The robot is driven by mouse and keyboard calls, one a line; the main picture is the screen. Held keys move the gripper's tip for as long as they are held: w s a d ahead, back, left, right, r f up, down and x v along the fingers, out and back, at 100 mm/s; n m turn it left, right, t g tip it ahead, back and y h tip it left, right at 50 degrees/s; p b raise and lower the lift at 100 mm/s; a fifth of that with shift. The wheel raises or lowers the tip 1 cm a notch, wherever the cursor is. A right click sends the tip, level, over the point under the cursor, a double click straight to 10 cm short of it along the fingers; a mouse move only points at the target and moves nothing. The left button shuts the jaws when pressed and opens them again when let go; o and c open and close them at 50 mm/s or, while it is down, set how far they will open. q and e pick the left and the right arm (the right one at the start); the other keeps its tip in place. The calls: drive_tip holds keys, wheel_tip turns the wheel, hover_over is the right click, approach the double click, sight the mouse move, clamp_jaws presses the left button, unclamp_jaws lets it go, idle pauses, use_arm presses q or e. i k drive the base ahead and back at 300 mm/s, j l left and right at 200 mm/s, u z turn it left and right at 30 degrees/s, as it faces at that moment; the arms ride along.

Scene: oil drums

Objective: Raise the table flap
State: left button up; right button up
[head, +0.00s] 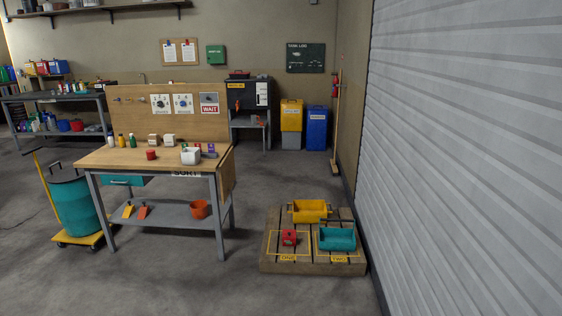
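A workbench with a wooden top (130,158) stands left of the middle in the head view. A wooden flap (227,172) hangs down at the right end of its top, beside the grey legs. The flap is seen nearly edge-on, and its lower part is close to the right-hand leg. Small bottles, boxes, a red can (151,155) and a white container (190,156) stand on the bench top. Neither of my grippers shows in this view.
A wooden pallet (312,268) with a yellow bin (309,208), a teal bin (337,239) and a red item (289,237) lies right of the bench. A teal drum (75,207) on a yellow dolly stands at its left. Floor between bench and pallet is clear.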

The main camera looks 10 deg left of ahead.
sight(227, 170)
drive_tip(key=i+j+u, duration=0.3)
drive_tip(key=i, duration=0.55)
drive_tip(key=i+l+u, duration=0.1)
drive_tip(key=i+u, duration=0.25)
drive_tip(key=i, duration=0.55)
drive_tip(key=i+l+z, duration=0.1)
drive_tip(key=i+z, duration=0.25)
drive_tip(key=i, duration=0.3)
drive_tip(key=i+z, duration=0.3)
drive_tip(key=i, duration=0.3)
drive_tip(key=i+j+z, duration=0.2)
drive_tip(key=i+z, duration=0.15)
drive_tip(key=i, duration=0.25)
